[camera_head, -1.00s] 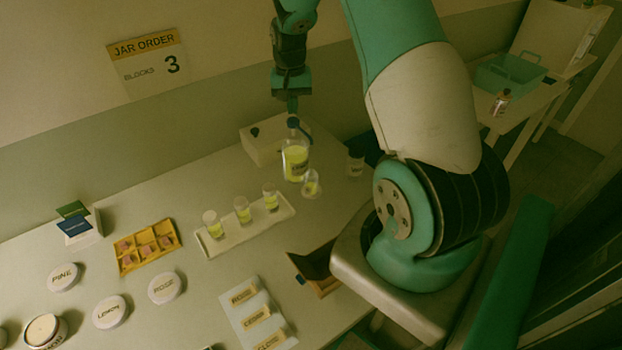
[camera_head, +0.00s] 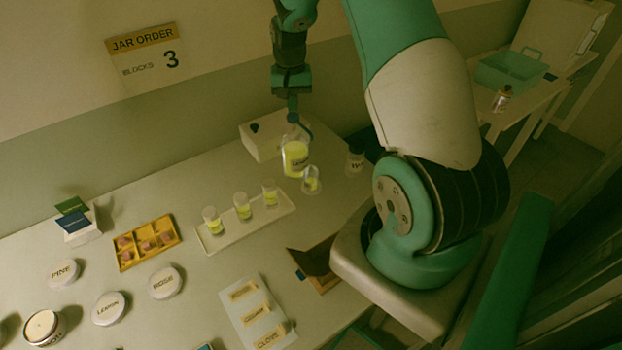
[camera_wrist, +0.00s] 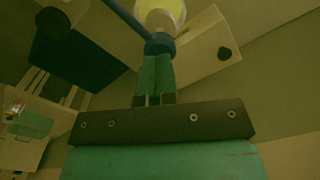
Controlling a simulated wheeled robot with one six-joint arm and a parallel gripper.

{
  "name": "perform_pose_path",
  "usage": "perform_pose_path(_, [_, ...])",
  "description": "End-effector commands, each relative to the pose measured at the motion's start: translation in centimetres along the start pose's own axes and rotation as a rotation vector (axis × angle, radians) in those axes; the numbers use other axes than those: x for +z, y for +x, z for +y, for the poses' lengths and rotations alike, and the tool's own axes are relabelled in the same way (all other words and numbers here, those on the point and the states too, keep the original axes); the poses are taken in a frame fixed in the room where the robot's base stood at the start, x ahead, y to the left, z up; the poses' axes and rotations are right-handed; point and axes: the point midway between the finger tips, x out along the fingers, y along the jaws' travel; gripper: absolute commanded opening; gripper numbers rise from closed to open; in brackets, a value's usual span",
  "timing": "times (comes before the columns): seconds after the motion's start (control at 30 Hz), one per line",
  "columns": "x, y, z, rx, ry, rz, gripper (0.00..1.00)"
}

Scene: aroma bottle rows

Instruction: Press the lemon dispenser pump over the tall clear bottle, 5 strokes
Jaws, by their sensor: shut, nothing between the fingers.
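The lemon dispenser (camera_head: 295,160) is a clear bottle with yellow liquid, a label and a dark blue pump head, standing at the back of the table. My gripper (camera_head: 292,112) is shut, pointing down, with its fingertips at the pump head. In the wrist view the closed fingers (camera_wrist: 155,75) meet the blue pump head (camera_wrist: 159,44), with the yellow bottle beyond. A small clear bottle (camera_head: 311,180) with some yellow liquid stands in front of the dispenser, under its spout side. Whether this is the tall bottle is hard to tell.
A white tray (camera_head: 217,243) holds three small vials with yellow liquid. A white box (camera_head: 262,150) stands behind the dispenser, and a dark-capped bottle (camera_head: 355,161) stands to its right. A yellow block tray (camera_head: 128,262) and labelled lids lie to the left.

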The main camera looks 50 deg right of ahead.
Motion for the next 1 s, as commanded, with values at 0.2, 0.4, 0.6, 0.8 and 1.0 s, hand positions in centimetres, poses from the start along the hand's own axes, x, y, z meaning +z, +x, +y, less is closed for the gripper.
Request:
perform_pose_path(0.2, [0.0,0.9,0.0,0.000,0.000,0.000,0.00])
perform_pose_path(0.4, [0.0,1.6,0.0,0.000,0.000,0.000,0.00])
perform_pose_path(0.6, [0.0,2.3,0.0,0.000,0.000,-0.001,0.00])
perform_pose_path(0.8, [0.0,2.9,0.0,0.000,0.000,-0.001,0.00])
perform_pose_path(1.0, [0.1,2.8,0.0,0.001,0.000,-0.002,0.00])
